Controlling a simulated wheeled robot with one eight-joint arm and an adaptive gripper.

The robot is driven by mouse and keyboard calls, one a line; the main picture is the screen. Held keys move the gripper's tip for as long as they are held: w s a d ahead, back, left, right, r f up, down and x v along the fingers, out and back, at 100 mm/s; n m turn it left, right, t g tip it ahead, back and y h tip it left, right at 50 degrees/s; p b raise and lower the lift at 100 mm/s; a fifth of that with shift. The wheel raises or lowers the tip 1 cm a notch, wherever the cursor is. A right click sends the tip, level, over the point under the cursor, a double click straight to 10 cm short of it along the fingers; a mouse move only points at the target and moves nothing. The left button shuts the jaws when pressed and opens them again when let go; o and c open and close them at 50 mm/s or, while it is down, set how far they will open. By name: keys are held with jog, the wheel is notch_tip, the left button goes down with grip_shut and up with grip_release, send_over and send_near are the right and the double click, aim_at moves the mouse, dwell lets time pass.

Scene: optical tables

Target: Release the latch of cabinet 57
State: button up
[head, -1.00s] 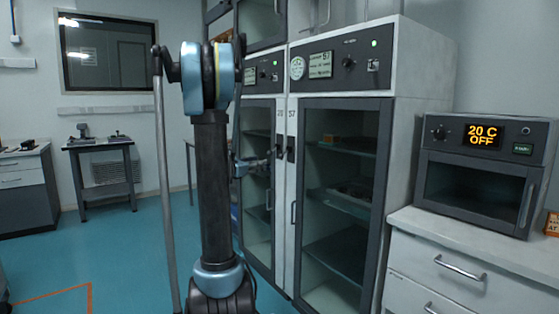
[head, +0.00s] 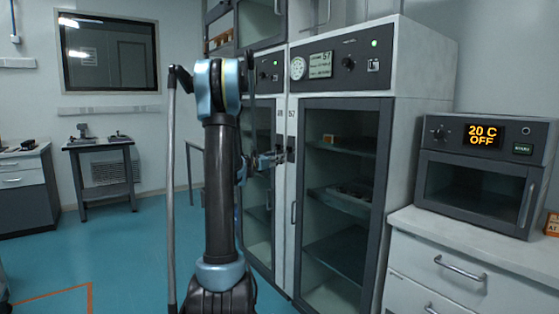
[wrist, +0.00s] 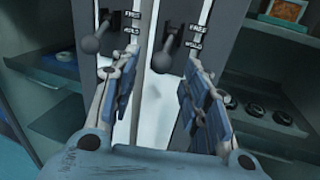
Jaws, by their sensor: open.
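Cabinet 57 (head: 388,130) is the tall grey cabinet with a dark-framed glass door, closed in the head view. Its dark latch (head: 291,148) is at the door's left edge. In the wrist view, the right latch lever (wrist: 163,60), a dark ball-ended handle, is beside the FREE and HOLD labels and angles down to the left. My gripper (wrist: 161,70) is open, with one finger either side of this lever in the picture; contact is not clear. In the head view, my gripper (head: 267,160) is just left of the latch.
A similar latch lever (wrist: 95,43) belongs to the neighbouring cabinet on the left, close to my left finger. Shelves with small items show behind the glass. A drawer counter (head: 430,235) with an oven (head: 476,180) stands at the right. Blue floor (head: 130,245) is open at left.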

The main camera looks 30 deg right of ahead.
jog(key=shift+x, duration=2.3)
grip_shut()
